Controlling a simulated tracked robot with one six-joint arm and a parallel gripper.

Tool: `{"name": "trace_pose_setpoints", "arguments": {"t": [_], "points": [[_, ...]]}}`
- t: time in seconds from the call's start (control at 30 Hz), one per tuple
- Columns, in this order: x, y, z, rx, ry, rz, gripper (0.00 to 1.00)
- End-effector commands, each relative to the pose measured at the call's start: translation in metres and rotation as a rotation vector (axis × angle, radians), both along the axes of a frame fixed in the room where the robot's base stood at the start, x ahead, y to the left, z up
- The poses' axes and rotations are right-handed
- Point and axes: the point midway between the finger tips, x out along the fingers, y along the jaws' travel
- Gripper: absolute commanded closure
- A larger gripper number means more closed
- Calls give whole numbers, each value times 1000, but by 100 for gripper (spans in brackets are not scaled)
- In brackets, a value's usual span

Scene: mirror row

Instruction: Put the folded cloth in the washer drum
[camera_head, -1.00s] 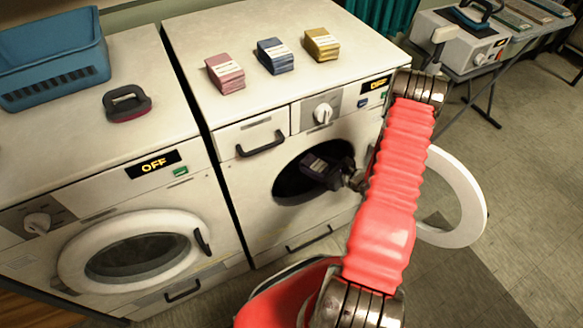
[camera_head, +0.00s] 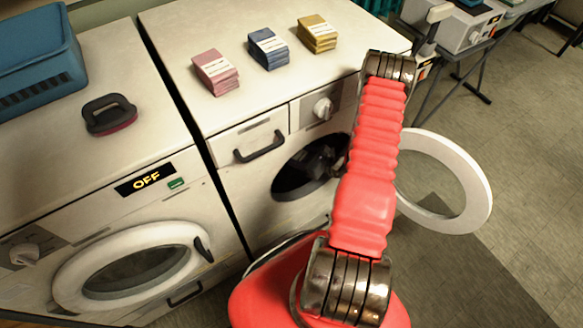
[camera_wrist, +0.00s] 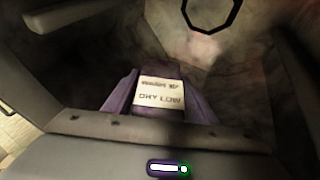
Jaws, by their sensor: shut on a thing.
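The right-hand washer's round door (camera_head: 470,185) stands open, and its dark drum (camera_head: 287,184) shows behind my arm. My gripper (camera_head: 318,162) reaches through the drum opening and is shut. In the wrist view, the purple folded cloth (camera_wrist: 118,98) with a cream label sits right in front of my gripper, held in its jaws. The drum's inner wall (camera_wrist: 255,75) surrounds it. In the head view the cloth is too dark to make out clearly. The gap between cloth and drum floor cannot be judged.
Pink (camera_head: 216,72), blue (camera_head: 268,48) and yellow (camera_head: 318,34) folded cloths lie on the right washer's top. A dark-handled brush (camera_head: 110,115) and a blue basket (camera_head: 40,60) are on the left washer (camera_head: 140,262), whose door is shut. A grey table stands at upper right.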

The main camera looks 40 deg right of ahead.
Motion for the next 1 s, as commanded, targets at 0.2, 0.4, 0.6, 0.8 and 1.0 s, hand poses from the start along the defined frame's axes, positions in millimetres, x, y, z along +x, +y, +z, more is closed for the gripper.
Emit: {"name": "trace_pose_setpoints", "arguments": {"t": [0.2,0.4,0.6,0.8,1.0], "points": [[-1,0,-19,1,0,-2,72],[-1,-1,-46,1,0,-3,72],[0,-2,-57,-1,-1,-3,72],[-1,-2,-57,0,-1,-3,72],[-1,-1,-63,1,0,-4,72]]}}
